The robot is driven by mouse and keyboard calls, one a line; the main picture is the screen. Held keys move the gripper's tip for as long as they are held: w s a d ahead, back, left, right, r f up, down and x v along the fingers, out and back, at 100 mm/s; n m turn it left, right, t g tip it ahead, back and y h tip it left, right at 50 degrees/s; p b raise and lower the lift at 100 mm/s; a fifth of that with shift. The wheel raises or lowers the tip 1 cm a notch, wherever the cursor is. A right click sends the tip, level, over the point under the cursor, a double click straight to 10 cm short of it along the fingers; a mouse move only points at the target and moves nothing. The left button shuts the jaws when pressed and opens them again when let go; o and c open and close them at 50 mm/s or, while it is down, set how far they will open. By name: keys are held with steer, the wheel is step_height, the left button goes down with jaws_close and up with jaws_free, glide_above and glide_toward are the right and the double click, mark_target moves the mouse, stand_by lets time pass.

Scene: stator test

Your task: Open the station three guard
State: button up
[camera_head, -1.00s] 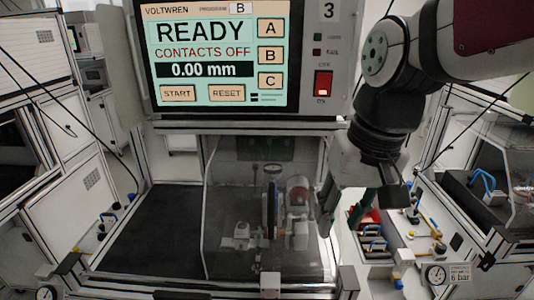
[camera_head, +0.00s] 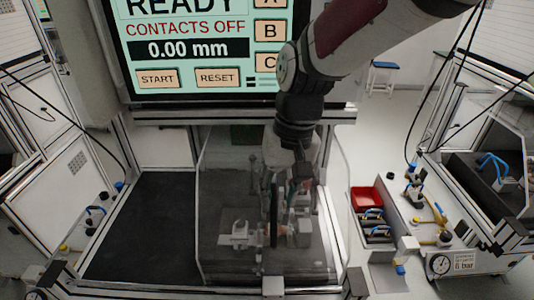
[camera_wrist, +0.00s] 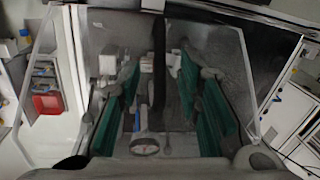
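The station three guard (camera_head: 212,255) is a clear, box-like cover over the right part of the station bed, and it looks closed. A fixture with a pale block (camera_head: 238,236) and a dark upright disc (camera_head: 274,215) shows through it. My gripper (camera_head: 290,190) overlaps the guard in the head view; I cannot tell its exact distance from the panel. In the wrist view my gripper (camera_wrist: 160,78) is open, with two green finger pads apart and nothing visibly held. The guard's clear edges (camera_wrist: 247,70) also show there.
The screen panel (camera_head: 195,50) stands above the bed and reads CONTACTS OFF, 0.00 mm. Dark bare bed (camera_head: 140,225) lies left of the guard. To the right are a red bin (camera_head: 366,197), a tool shelf, a pressure gauge (camera_head: 440,264) and another station.

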mark_target(274, 217)
steer(key=f, duration=0.5)
steer(key=a+f, duration=0.1)
steer(key=f, duration=0.1)
steer(key=shift+s+f, duration=0.15)
steer(key=shift+f, duration=0.15)
jaws_close()
